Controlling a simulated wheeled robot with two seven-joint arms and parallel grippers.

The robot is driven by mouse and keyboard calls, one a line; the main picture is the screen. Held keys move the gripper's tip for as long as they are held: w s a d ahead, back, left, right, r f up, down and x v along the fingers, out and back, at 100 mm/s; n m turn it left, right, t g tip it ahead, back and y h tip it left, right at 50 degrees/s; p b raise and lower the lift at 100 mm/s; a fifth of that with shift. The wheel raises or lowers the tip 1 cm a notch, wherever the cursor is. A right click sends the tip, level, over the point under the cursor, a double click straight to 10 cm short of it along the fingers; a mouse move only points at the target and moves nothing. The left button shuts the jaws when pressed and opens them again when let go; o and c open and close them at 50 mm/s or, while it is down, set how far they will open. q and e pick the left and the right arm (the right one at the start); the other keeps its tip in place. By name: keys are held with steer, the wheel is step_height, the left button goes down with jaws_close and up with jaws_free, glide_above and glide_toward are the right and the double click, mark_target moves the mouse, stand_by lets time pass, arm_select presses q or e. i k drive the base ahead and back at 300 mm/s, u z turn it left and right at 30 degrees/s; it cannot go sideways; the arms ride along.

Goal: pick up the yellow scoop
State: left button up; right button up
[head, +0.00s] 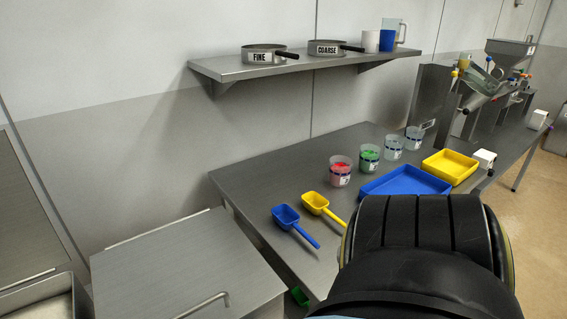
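The yellow scoop (316,202) lies on the near left part of the steel table (255,182). Its bowl points to the upper left and its handle runs to the lower right. The handle's end is close to the edge of my dark arm in the picture, and I cannot tell if part of it is hidden. A blue scoop (287,217) lies just left of it, with its handle turned the same way. Neither of my grippers can be seen. A large black part of my arm fills the lower right and hides the table's near side.
A blue tray (408,181), a yellow tray (450,166) and several cups, one with red contents (341,171), stand behind the scoops. A wall shelf (300,64) holds two sieves. A steel cabinet (180,265) stands left of the table. The table's back left is bare.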

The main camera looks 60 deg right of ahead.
mark_target(313, 201)
steer(key=z, duration=2.35)
steer(key=k, duration=0.4)
steer(key=z, duration=1.45)
steer(key=i, duration=0.8)
steer(key=u, duration=0.55)
